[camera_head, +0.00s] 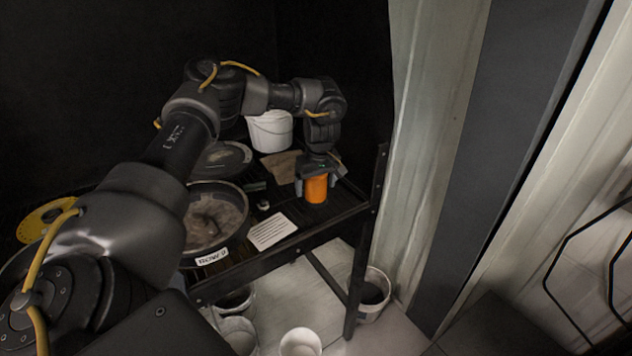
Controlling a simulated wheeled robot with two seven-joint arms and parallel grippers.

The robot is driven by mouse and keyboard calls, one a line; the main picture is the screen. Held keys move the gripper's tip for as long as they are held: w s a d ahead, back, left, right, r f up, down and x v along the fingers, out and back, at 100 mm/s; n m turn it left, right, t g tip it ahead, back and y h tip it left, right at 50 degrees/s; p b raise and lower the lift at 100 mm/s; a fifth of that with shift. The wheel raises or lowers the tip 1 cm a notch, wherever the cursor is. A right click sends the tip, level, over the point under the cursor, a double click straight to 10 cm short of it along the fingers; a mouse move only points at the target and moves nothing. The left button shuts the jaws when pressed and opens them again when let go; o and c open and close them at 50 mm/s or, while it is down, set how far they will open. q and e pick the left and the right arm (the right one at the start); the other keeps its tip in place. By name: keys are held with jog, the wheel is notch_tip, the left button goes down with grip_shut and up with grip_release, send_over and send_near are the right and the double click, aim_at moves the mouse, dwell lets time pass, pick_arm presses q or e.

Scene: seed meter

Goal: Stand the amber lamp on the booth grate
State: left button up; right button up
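The amber lamp (316,190) shows as an orange cylinder standing upright at the right end of the dark bench (345,207). My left gripper (316,184) points down over it, with one finger on each side of its upper part. I see no clear gap between fingers and lamp, but cannot tell whether they press on it. The gripper's palm hides the lamp's top. I cannot make out a booth grate for certain. My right gripper is not in view.
A round pan with a label (215,238), a white card (271,231) and a white bucket (269,131) are on the bench, beside brown cloth or paper (281,166). Several buckets stand on the floor below.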

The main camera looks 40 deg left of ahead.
pick_arm(q)
jog(key=shift+w, duration=0.15)
jog(key=shift+r, duration=0.75)
jog(key=r, duration=0.3)
jog(key=d+r+b, duration=0.1)
jog(key=r, duration=0.3)
jog(key=s+r+b, duration=0.1)
jog(key=r, duration=0.3)
jog(key=shift+d+r, duration=0.1)
jog(key=shift+d, duration=0.2)
jog(key=shift+s+d, duration=0.1)
